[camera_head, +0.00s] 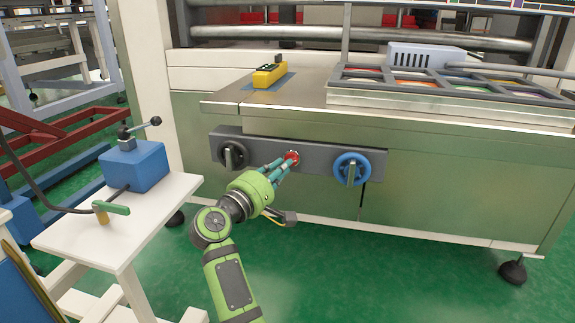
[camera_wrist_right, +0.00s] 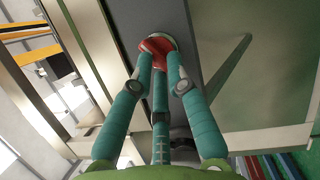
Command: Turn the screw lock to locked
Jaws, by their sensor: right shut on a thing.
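A red knob (camera_head: 293,156), the part I take as the screw lock, sits on the grey panel (camera_head: 316,165) on the front of the machine. My right gripper (camera_head: 285,164) reaches it from the lower left, with its teal fingers closed around it. In the right wrist view the fingertips (camera_wrist_right: 160,65) meet at the red knob (camera_wrist_right: 156,43), with part of its red body and pale base showing. The fingers hide the rest, and I cannot tell its turn angle. My left gripper is out of view.
A black knob (camera_head: 233,155) is left of the red knob, and a blue handwheel (camera_head: 352,169) is right of it. A white table (camera_head: 125,222) with a blue box (camera_head: 134,167) stands at the left. A yellow box (camera_head: 269,76) rests on the machine top.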

